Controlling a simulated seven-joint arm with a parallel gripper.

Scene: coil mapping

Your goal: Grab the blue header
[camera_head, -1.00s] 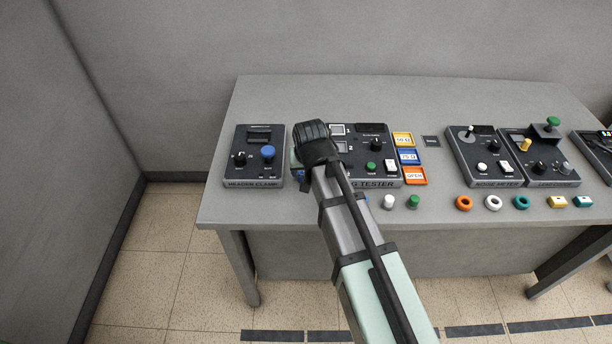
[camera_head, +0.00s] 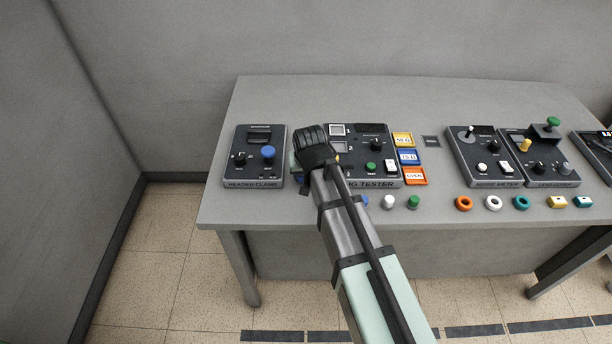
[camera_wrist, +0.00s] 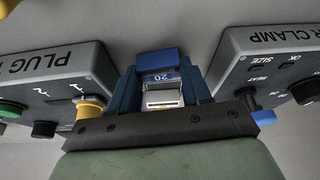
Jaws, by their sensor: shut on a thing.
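Whether the header touches the table cannot be told.
The header clamp has a blue knob (camera_head: 268,152). Small blue, white and green pieces lie in front of the plug tester. Coloured cards (camera_head: 409,157), rings and a noise meter box (camera_head: 484,157) stand to the right. The table's front left is clear.

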